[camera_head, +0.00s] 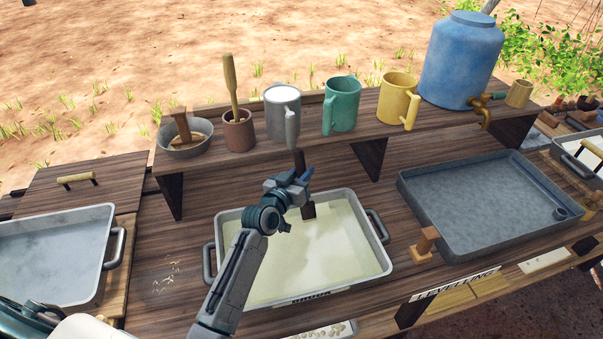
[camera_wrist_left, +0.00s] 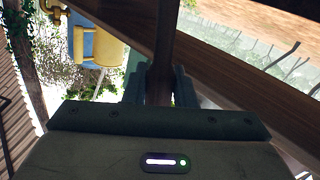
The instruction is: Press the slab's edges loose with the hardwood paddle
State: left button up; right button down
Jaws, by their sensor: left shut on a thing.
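The pale cream slab (camera_head: 322,252) fills a grey metal tray (camera_head: 385,262) with two side handles at the bench's middle. My left gripper (camera_head: 301,186) is over the tray's far part, shut on the dark hardwood paddle (camera_head: 308,211). The paddle stands nearly upright, its handle above the jaws and its lower end over the slab's far area. I cannot tell whether it touches the slab. In the left wrist view, the paddle's handle (camera_wrist_left: 160,60) is between the two fingers. My right gripper is not seen.
A raised shelf (camera_head: 350,130) behind the tray bears a bowl (camera_head: 185,138), a pot with a pestle (camera_head: 238,128), grey, green and yellow mugs and a blue barrel (camera_head: 460,60). A large grey tray (camera_head: 480,245) lies right, and another tray (camera_head: 50,255) left.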

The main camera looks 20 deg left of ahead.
aim_at(300, 161)
pick_arm(q)
notch_tip(300, 161, up, 4)
jog(key=p, duration=0.3)
jog(key=shift+p, duration=0.35)
jog(key=shift+r, duration=0.45)
notch_tip(300, 161, up, 5)
jog(key=p, duration=0.5)
jog(key=shift+r, duration=0.1)
jog(key=shift+f, duration=0.2)
dwell(0.3)
